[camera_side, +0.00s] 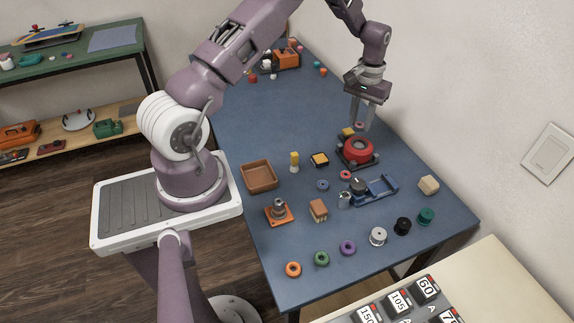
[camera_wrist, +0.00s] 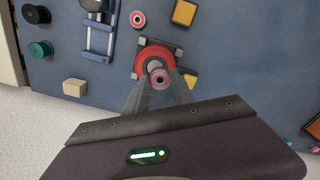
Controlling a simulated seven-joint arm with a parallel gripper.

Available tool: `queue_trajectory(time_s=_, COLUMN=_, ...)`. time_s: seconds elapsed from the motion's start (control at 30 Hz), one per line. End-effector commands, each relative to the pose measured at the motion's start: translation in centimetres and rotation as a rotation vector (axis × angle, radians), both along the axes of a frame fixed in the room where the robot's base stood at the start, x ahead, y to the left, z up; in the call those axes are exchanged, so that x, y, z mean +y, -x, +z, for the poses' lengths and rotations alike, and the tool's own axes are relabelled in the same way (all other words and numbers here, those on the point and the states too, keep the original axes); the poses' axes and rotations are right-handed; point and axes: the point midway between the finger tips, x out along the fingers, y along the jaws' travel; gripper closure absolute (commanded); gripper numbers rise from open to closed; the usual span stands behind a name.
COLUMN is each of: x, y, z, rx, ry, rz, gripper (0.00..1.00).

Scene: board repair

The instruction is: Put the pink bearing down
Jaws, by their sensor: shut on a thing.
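My gripper (camera_side: 360,127) is shut on the pink bearing (camera_side: 359,124), a small ring between its fingertips. The fingers point down, and the bearing is held in the air above the board. In the wrist view the bearing (camera_wrist: 160,77) shows between the fingertips, in front of a red round part (camera_wrist: 148,58) on a dark base. In the side view that red part (camera_side: 357,149) stands on the blue board, nearer the camera than the fingertips. The fingers hide part of the bearing.
A small red ring (camera_side: 345,175) lies near the blue slide fixture (camera_side: 378,190). A yellow-topped block (camera_side: 320,160), a grey-blue ring (camera_side: 323,185) and a brown tray (camera_side: 258,176) are farther left. Several spools and rings line the front edge. The board's middle back is clear.

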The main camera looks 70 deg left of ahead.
Motion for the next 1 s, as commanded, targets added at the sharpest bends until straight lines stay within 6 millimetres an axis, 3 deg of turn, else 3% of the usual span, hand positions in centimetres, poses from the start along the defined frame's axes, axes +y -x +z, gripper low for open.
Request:
queue_trajectory(time_s=0.17, x=4.0, y=5.3, z=-0.9, rx=0.004, ry=0.003, rz=0.034, gripper=1.00)
queue_trajectory(time_s=0.33, x=7.2, y=13.5, z=-1.6, rx=0.002, ry=0.003, rz=0.044, gripper=1.00)
queue_trajectory(time_s=0.47, x=7.2, y=20.8, z=-1.7, rx=0.001, ry=0.003, rz=0.028, gripper=1.00)
queue_trajectory(time_s=0.6, x=4.8, y=26.6, z=-1.2, rx=-0.001, ry=0.002, rz=0.006, gripper=1.00)
queue_trajectory(time_s=0.7, x=3.0, y=28.9, z=-0.8, rx=-0.001, ry=0.001, rz=-0.004, gripper=1.00)
queue_trajectory(time_s=0.8, x=1.9, y=30.0, z=-0.8, rx=0.000, ry=0.001, rz=-0.007, gripper=1.00)
queue_trajectory(time_s=1.0, x=1.5, y=30.3, z=-5.1, rx=0.005, ry=0.005, rz=-0.008, gripper=1.00)
